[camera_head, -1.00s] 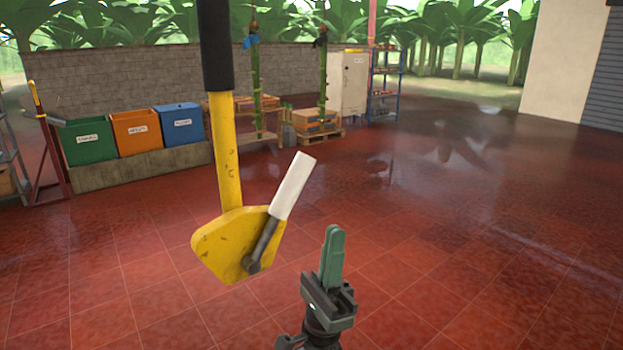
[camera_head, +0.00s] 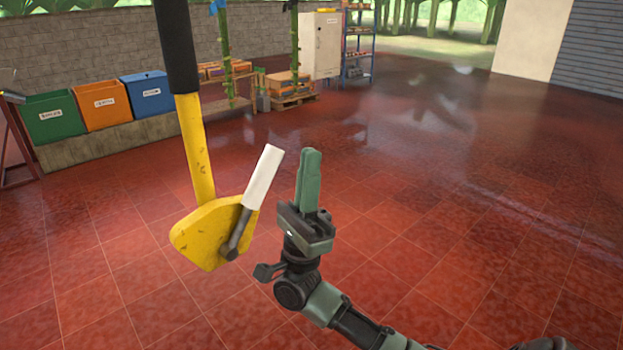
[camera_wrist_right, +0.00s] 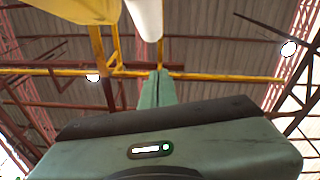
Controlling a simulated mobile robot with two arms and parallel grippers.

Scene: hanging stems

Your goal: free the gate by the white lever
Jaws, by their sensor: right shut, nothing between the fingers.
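The white lever (camera_head: 263,178) is a white grip on a dark rod, pivoted on a yellow plate (camera_head: 207,233). It leans up and to the right. The plate hangs at the foot of a yellow post (camera_head: 196,150) with a black upper sleeve. My right gripper (camera_head: 309,166) points up with its green fingers shut and empty, just right of the lever, with a visible gap in the head view. In the right wrist view the white grip (camera_wrist_right: 147,18) and the yellow plate (camera_wrist_right: 80,8) show above the closed fingers (camera_wrist_right: 157,88). My left gripper is not in view. No gate is clearly recognisable.
Green (camera_head: 54,117), orange (camera_head: 103,103) and blue (camera_head: 149,93) bins stand on a low ledge at the left. Hanging stems (camera_head: 224,60), a pallet (camera_head: 293,100) and a white cabinet (camera_head: 321,45) are at the back. The red tiled floor to the right is open.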

